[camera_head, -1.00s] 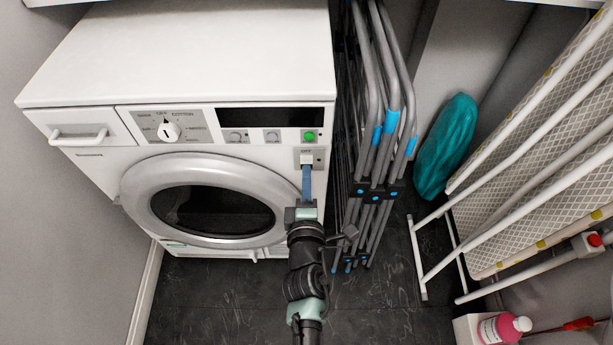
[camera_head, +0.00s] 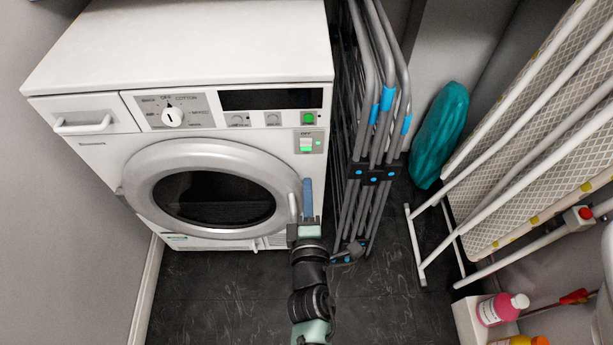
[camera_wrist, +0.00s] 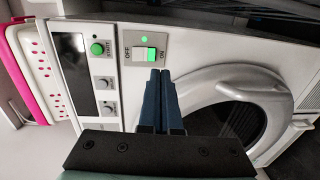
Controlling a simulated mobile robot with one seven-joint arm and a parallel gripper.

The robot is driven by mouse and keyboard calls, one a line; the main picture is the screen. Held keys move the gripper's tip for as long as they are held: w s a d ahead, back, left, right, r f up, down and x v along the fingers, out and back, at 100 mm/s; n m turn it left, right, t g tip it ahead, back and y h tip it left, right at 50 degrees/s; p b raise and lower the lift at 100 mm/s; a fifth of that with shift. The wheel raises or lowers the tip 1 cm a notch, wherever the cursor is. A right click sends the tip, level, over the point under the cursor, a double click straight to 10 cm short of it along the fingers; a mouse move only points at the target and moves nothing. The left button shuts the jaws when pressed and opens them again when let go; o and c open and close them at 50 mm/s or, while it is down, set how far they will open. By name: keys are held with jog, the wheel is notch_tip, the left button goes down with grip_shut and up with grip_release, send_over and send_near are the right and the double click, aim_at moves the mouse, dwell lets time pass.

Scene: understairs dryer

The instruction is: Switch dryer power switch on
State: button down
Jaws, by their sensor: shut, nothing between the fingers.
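The dryer power switch (camera_head: 306,144) is a white rocker on a grey plate at the right of the white dryer's (camera_head: 90,155) front. In the wrist view the switch (camera_wrist: 145,54) lies between the OFF and ON labels, with a lit green lamp above it and a green glow on the rocker. My gripper (camera_head: 307,182) is shut and empty, its blue fingers together below the switch in the head view. In the wrist view the fingertips (camera_wrist: 160,75) appear just beside the switch plate; there the fingers hide part of the dryer front and door ring.
The round dryer door (camera_head: 215,195) is closed, left of my gripper. A folded grey drying rack (camera_head: 375,130) stands close on the right. An ironing board (camera_head: 540,150) leans farther right. Dark floor (camera_head: 210,295) in front is clear.

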jog(key=s+f, duration=0.1)
jog(key=s, duration=0.5)
jog(key=shift+s, duration=0.2)
jog(key=w+d+r+m+t+h, duration=0.1)
jog(key=w+r+m+t, duration=0.2)
jog(key=r, duration=0.9)
jog(key=w+d+r+m+t+h, duration=0.15)
jog(key=r+m, duration=0.35)
jog(key=r, duration=0.7)
jog(key=w+r+m+t+h, duration=0.1)
jog(key=w+r+m, duration=0.25)
jog(key=r, duration=0.95)
jog(key=s+a+r+m+t+y+p, duration=0.15)
jog(key=s+r, duration=0.25)
jog(key=r, duration=0.5)
jog(key=s+a+r+m+t+y, duration=0.1)
jog(key=s+r+m+t, duration=0.15)
jog(key=s+r, duration=0.45)
jog(key=s+a+r+m+t+y, duration=0.1)
jog(key=s+a+r+m, duration=0.15)
jog(key=r, duration=0.85)
notch_tip(320, 180, up, 25)
jog(key=d+p, duration=0.1)
jog(key=p, duration=2.5)
jog(key=shift+w, duration=0.4)
